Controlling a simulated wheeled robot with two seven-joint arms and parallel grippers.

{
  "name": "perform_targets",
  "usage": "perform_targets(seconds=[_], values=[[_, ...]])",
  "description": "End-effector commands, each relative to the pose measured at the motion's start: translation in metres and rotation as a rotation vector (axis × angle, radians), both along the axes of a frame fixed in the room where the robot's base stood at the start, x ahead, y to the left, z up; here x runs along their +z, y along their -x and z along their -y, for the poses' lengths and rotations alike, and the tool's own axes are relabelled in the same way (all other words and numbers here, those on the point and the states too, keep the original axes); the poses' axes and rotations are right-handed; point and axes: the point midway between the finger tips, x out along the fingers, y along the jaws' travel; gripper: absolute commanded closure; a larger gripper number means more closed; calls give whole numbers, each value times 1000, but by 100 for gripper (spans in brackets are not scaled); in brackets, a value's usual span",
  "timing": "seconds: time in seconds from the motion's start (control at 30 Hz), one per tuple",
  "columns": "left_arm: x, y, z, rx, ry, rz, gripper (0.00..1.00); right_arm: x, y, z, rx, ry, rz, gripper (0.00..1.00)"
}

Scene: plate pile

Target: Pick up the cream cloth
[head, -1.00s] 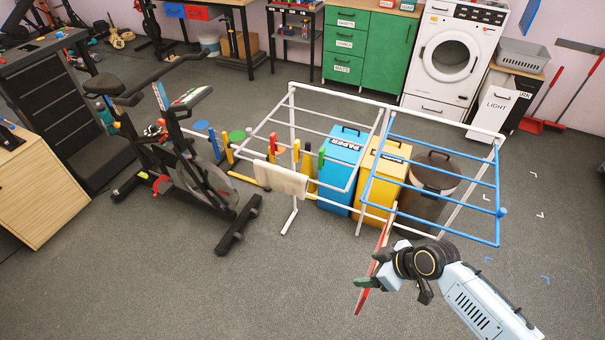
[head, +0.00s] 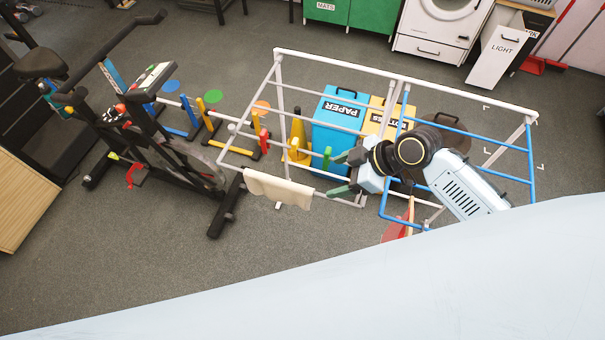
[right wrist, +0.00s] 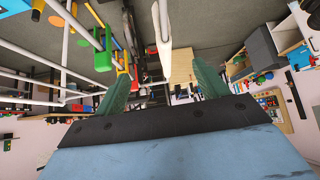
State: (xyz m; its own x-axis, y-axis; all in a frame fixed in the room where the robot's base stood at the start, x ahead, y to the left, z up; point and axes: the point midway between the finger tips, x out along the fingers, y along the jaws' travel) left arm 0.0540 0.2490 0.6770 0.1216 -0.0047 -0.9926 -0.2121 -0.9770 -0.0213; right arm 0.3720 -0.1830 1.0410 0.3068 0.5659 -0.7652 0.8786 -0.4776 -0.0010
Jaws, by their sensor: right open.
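The cream cloth (head: 278,190) hangs over the low front rail at the left end of the drying rack (head: 408,78) in the head view. My right gripper (head: 340,174) is open and empty, with green fingers pointing left toward the cloth. A clear gap lies between its fingertips and the cloth's right edge. The right wrist view shows both fingers (right wrist: 160,82) spread apart with nothing between them. A pale upright strip stands ahead of them there; I cannot tell whether it is the cloth or a rack bar. My left gripper is not in view.
White and blue rack bars surround my right gripper. A blue paper bin (head: 341,118), a yellow bin (head: 378,118) and a dark bin (head: 450,130) stand behind. An exercise bike (head: 165,140) is left of the cloth. Floor in front of the cloth is clear.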

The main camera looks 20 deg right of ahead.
Motion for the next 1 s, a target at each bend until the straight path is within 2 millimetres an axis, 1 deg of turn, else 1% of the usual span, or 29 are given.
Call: perform_targets(seconds=[0.03,0.1,0.2,0.27,0.37,0.43,0.5,0.6,0.77,1.0], values=[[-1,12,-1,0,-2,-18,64,-4,-2,-4,-1,-3,-1,27],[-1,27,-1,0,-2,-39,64,-11,-5,-10,-1,-4,-2,27],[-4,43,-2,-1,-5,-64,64,-23,-9,-18,-2,-4,-1,27],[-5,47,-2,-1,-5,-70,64,-30,-12,-24,0,-4,-1,27],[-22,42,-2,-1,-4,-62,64,-46,-17,-32,1,-3,1,27],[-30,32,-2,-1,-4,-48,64,-53,-20,-37,0,-3,1,27],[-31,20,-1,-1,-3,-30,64,-58,-22,-41,0,1,1,27],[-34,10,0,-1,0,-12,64,-64,-25,-46,1,0,1,27],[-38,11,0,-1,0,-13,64,-69,-28,-52,1,-1,1,27],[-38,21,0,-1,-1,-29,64,-70,-28,-53,0,-1,0,27]])
